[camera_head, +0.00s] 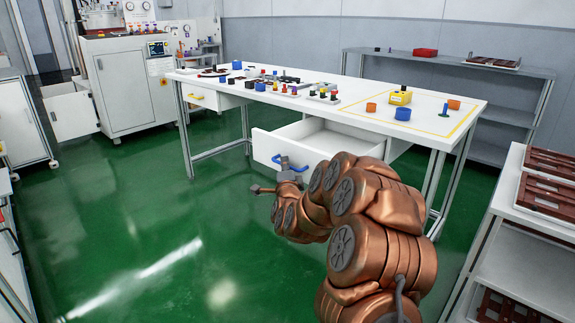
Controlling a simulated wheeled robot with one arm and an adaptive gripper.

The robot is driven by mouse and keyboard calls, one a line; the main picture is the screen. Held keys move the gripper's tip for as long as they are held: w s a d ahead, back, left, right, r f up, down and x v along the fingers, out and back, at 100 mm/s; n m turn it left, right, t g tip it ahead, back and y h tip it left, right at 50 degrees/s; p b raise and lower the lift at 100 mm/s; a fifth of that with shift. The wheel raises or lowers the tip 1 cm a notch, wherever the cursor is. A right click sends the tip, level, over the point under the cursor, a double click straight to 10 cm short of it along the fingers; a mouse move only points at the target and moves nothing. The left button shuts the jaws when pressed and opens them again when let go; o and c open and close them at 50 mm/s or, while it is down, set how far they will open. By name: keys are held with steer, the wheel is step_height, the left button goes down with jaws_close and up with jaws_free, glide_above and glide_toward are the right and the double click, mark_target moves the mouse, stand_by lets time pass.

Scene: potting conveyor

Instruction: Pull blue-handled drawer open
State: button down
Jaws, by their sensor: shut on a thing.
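The blue-handled drawer (267,150) under the white worktable stands pulled out, and the bare inside of its tray shows. Its blue handle (277,158) is on the front panel. My gripper (287,163) is at the handle, shut on it, with the fingers partly hidden by their small size and the wrist. My copper-coloured arm reaches up from the lower right to the drawer front.
The white worktable (330,115) carries several small coloured parts. A second drawer with a yellow handle (196,96) is at its left end, shut. A white shelf unit (510,232) with brown trays stands at right. Green floor (130,220) is clear at left.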

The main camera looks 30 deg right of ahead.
steer(key=c, duration=1.2)
jaws_free()
steer(key=v, duration=0.7)
steer(key=shift+s, duration=0.25)
steer(key=shift+a, duration=0.15)
